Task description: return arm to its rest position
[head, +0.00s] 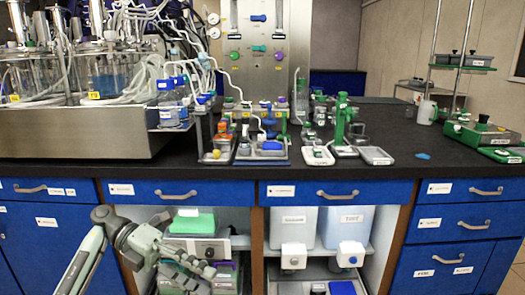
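My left arm enters at the lower left of the head view, and its gripper (205,277) is low in front of the open cabinet bay, below the bench top. Its fingers overlap the dark and purple items behind them, and I cannot tell whether they are apart or closed. No object clearly shows in its grasp. My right arm and gripper are not in view.
The black bench top (420,165) carries glass bioreactors (105,75) at left, small racks (262,150) in the middle and a green-based stand (482,135) at right. Blue drawers (312,193) with protruding handles line the front.

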